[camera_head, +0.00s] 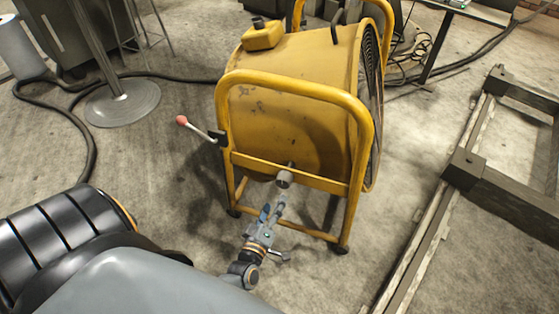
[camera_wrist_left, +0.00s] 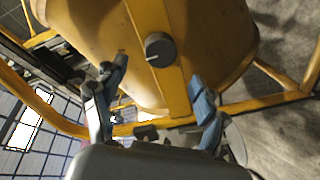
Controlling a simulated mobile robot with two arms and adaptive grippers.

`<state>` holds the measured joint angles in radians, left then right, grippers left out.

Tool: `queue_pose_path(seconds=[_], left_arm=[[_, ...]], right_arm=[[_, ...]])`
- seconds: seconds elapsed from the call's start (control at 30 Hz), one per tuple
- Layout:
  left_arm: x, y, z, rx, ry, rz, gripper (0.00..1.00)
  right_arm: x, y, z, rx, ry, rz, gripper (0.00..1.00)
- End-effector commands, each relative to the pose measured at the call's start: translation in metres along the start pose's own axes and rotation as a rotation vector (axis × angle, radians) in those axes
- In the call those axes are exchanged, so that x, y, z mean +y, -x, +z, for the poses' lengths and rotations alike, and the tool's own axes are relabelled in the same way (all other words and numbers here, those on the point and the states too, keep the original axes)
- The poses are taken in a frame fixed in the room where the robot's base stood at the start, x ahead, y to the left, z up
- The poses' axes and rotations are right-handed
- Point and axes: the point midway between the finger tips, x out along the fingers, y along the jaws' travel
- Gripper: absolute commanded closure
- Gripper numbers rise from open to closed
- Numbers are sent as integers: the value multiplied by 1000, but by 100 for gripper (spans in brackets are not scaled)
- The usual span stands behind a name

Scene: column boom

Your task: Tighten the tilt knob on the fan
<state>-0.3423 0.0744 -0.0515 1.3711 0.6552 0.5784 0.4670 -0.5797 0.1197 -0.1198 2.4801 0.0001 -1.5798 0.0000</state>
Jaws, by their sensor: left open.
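The yellow drum fan (camera_head: 290,95) stands on the floor in a yellow tube frame (camera_head: 300,88). The grey tilt knob (camera_head: 284,179) sits on the frame's side bar. In the left wrist view the knob (camera_wrist_left: 160,49) is round and dark with a light line on its face. My left gripper (camera_head: 272,205) is just below the knob in the head view, apart from it. In the wrist view its fingers (camera_wrist_left: 155,95) are spread and empty, with the knob beyond and between them. My right gripper is not in view.
A lever with a red ball end (camera_head: 182,120) sticks out left from the frame. A round stand base (camera_head: 122,103) and black hoses (camera_head: 60,100) lie to the left. A dark metal frame (camera_head: 470,170) lies to the right.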

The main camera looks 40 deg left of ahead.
Motion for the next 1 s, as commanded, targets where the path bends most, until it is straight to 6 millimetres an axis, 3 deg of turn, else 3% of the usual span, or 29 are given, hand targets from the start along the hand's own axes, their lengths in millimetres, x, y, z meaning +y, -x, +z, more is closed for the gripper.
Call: queue_pose_path(seconds=[0.1, 0.3, 0.83, 1.0], left_arm=[[0, 18, 0, -1, 0, -1, 28], [0, 28, 0, 0, 0, 1, 28], [1, 28, 1, -3, -1, 1, 28], [18, 24, 16, -106, -46, 11, 28]], right_arm=[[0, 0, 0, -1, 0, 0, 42], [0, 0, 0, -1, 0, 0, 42], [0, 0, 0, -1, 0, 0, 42], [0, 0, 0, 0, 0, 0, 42]])
